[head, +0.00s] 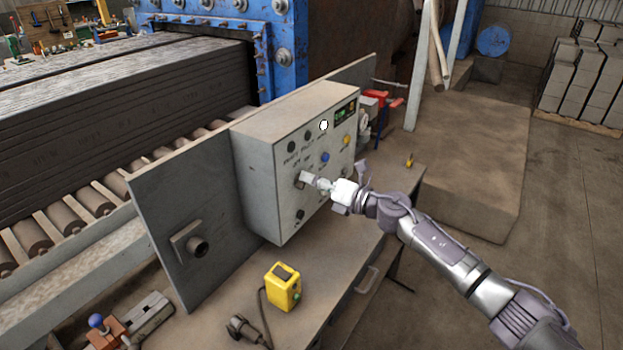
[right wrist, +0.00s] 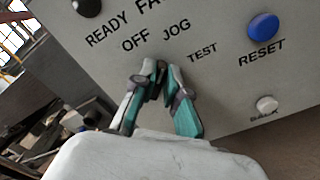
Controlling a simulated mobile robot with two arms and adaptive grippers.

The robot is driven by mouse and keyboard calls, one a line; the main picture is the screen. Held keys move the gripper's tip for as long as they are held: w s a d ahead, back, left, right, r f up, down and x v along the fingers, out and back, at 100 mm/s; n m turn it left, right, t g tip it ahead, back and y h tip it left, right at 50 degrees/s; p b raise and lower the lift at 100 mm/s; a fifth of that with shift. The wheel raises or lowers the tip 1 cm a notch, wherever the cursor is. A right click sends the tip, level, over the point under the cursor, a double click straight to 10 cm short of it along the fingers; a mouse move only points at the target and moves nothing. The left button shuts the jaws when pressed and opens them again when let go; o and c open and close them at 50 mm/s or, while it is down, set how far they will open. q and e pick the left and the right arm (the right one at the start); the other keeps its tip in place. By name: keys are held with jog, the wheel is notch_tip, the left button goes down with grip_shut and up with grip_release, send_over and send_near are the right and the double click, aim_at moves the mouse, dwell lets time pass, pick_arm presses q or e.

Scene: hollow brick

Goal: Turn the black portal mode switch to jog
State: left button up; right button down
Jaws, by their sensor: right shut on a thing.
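The grey control box (head: 258,150) stands on the bench with its labelled panel facing right. The black portal mode switch (right wrist: 153,76) shows in the right wrist view below the words OFF and JOG, with TEST to the right. My right gripper (head: 308,178) is at the panel in the head view. In the right wrist view its teal and grey fingers (right wrist: 160,78) are shut on the switch, one on either side. The fingers cover much of the knob, so I cannot tell which label it points to. My left gripper is not in view.
A blue RESET button (right wrist: 263,27) and a pale button (right wrist: 266,104) sit right of the switch. A yellow box with a cable (head: 283,287) stands on the bench (head: 335,262). A metal plate (head: 190,215) stands behind the control box.

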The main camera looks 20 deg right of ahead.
jog(key=c, duration=1.2)
grip_release()
jog(key=v, duration=1.2)
jog(key=shift+d, duration=0.1)
